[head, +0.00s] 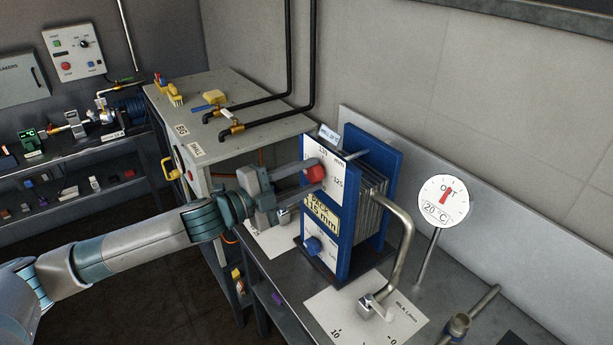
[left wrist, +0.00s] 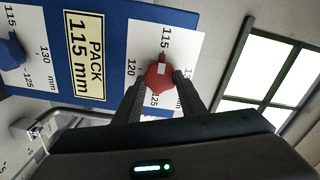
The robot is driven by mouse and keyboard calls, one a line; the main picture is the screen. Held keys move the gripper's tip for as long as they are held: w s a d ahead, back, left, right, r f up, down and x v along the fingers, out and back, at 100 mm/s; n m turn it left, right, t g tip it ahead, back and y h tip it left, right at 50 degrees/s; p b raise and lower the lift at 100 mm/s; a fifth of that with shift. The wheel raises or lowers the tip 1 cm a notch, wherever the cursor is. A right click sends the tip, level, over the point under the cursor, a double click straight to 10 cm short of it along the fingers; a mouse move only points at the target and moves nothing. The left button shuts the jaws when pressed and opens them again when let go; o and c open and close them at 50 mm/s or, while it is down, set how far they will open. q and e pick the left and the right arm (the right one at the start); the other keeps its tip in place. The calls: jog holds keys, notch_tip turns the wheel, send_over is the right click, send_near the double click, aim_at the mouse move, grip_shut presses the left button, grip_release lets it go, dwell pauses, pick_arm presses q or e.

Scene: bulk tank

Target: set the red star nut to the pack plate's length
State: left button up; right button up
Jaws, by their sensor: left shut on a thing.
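The red star nut (head: 315,173) sits on a white dial card at the top of the blue plate pack's front. My left gripper (head: 313,182) is shut on it, with one finger on each side; the left wrist view shows the same nut (left wrist: 158,76). The nut has a pale mark on its face, lying toward the 115 side of the card in that view; its exact reading is unclear. The yellow pack plate (left wrist: 84,56) reads "PACK 115 mm" and also shows in the head view (head: 321,217). My right gripper is not in view.
A blue star nut (head: 313,245) with its own card sits below the pack plate. A bent steel pipe (head: 404,235) and a round gauge (head: 443,202) stand to the right. A grey cabinet (head: 235,110) with black pipes stands behind my left arm.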

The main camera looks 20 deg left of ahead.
pick_arm(q)
jog(key=o, duration=1)
jog(key=shift+o, duration=0.2)
jog(key=shift+s+a+f+b, duration=0.15)
jog(key=shift+s+a+b, duration=0.15)
jog(key=shift+s, duration=0.05)
jog(key=b+v, duration=0.9)
jog(key=v, duration=0.7)
jog(key=shift+s, duration=0.2)
jog(key=shift+a, duration=0.15)
